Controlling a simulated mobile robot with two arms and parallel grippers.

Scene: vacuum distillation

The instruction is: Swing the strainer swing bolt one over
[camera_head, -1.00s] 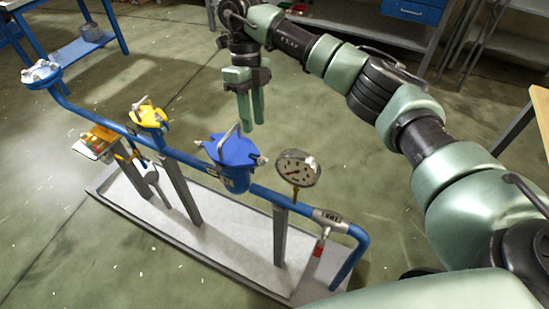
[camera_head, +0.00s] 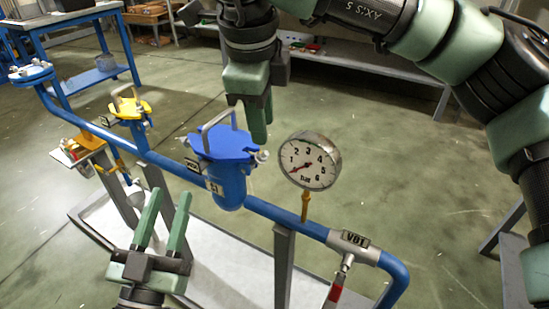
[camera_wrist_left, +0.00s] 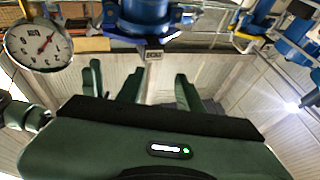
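The blue strainer (camera_head: 228,175) stands on the blue pipe in the head view. Its blue lid carries an upright grey handle (camera_head: 218,118). One silver swing bolt (camera_head: 262,156) shows at the lid's right edge and another (camera_head: 184,141) at its left; which is number one I cannot tell. My left gripper (camera_head: 166,212) is open and empty, below and left of the strainer. In the left wrist view its fingers (camera_wrist_left: 158,88) are apart below the strainer (camera_wrist_left: 143,15). My right gripper (camera_head: 263,132) points down just behind and right of the lid; its finger gap is unclear.
A round pressure gauge (camera_head: 309,160) stands right of the strainer, with a valve tagged V01 (camera_head: 348,240) beyond it. A yellow-topped fitting (camera_head: 130,108) and a blue flange (camera_head: 31,73) lie left along the pipe. A grey bench (camera_head: 350,67) stands behind.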

